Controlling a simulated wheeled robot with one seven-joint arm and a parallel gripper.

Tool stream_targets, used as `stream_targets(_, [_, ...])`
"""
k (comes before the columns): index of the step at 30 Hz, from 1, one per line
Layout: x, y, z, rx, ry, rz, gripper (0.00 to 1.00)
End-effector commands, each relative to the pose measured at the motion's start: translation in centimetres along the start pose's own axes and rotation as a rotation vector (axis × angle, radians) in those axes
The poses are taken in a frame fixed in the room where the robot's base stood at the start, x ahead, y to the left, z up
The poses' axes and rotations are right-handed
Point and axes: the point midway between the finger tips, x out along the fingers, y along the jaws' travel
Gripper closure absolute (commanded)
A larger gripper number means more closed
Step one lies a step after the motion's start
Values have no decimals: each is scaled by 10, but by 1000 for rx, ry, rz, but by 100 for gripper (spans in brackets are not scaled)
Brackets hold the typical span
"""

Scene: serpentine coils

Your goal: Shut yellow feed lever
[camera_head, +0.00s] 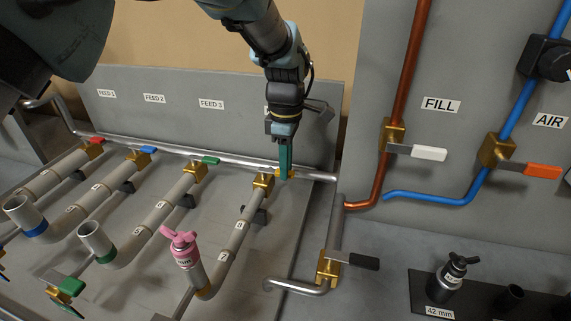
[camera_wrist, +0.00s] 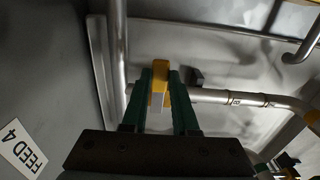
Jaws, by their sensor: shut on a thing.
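The yellow feed lever (camera_head: 284,175) is on the brass valve (camera_head: 263,182) of the fourth feed pipe, the rightmost one. My gripper (camera_head: 285,174) comes down over the lever from above and hides much of it in the head view. In the wrist view the lever's yellow grip (camera_wrist: 159,76) lies between the two green fingers of my gripper (camera_wrist: 160,90). The fingers are shut on it. The lever sticks out to the right of its valve in the head view. The FEED 4 label (camera_wrist: 23,148) shows in the wrist view.
Red (camera_head: 96,140), blue (camera_head: 146,150) and green (camera_head: 210,160) feed levers stand to the left. A long horizontal pipe (camera_head: 230,162) runs close behind the valves. A pink-topped canister (camera_head: 185,250) stands on the coil end in front. FILL and AIR pipes are at right.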

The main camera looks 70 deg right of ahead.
Motion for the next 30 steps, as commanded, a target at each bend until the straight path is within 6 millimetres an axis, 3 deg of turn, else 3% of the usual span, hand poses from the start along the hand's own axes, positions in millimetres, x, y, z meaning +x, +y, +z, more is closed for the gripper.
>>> stream_targets(11, [-2,2,-2,-10,1,6,100])
stream_targets(12, [-2,2,-2,-10,1,6,71])
stream_targets(19, [-1,1,-1,-8,0,4,45])
stream_targets(30, [-5,1,0,-7,-1,3,43])
